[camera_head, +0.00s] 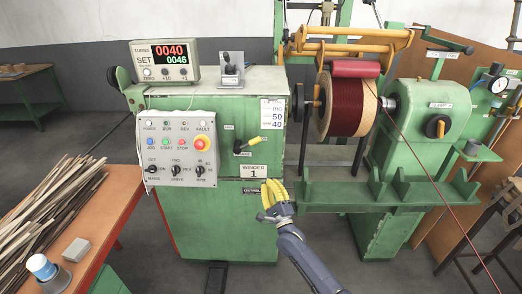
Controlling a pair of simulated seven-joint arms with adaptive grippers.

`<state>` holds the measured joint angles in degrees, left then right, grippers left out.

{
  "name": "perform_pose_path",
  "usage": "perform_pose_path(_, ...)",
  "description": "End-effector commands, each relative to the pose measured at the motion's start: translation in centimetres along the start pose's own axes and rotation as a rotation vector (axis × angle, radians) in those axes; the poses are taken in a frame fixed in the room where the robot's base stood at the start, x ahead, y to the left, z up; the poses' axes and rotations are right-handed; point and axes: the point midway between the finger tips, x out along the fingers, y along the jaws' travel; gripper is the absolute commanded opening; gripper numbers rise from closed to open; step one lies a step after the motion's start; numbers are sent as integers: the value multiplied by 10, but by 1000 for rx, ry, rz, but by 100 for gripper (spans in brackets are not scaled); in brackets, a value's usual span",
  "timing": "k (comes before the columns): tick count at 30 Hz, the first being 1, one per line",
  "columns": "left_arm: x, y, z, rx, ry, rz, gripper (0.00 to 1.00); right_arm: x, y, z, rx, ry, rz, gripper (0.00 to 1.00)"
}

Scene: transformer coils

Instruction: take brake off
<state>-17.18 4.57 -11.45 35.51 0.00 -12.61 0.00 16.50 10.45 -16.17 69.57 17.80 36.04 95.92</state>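A green winding machine cabinet (215,215) stands in the middle. A small lever with a yellow grip (250,142) is on its front face, tilted up to the right from a black pivot; a small label beside it is too small to read. No part is clearly marked as the brake. My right gripper (272,190), with yellow ribbed fingers, points up in front of the cabinet, below the lever and apart from it in the picture. The gap between its fingers does not show clearly. My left gripper is not in view.
A control panel (180,146) with buttons and knobs is left of the lever. A counter box (164,60) and a small switch (231,68) are on top. A dark red coil (346,104) sits at right, above a green shelf (390,194). An orange bench (112,206) carries wooden strips.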

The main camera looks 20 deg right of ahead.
Motion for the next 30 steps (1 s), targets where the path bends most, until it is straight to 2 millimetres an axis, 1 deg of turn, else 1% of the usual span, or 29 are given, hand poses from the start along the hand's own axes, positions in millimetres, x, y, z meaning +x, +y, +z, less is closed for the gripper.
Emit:
perform_pose_path(1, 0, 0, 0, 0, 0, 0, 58, 1, -7, 2, 72, -5, -25, 0)
perform_pose_path(3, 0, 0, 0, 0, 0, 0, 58, 2, -15, 4, 171, -9, -54, 0)
perform_pose_path(6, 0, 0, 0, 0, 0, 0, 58, 2, -22, 4, 283, -15, -82, 0)
perform_pose_path(12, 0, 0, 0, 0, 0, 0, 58, 1, -26, 4, 406, -25, -104, 0)
perform_pose_path(16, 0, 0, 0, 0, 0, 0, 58, 1, -26, 4, 433, -26, -104, 0)
perform_pose_path(26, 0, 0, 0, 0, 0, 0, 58, 1, -26, 4, 436, -26, -103, 0)
perform_pose_path(30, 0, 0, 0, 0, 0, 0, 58, 5, -27, 4, 436, -26, -103, 0)
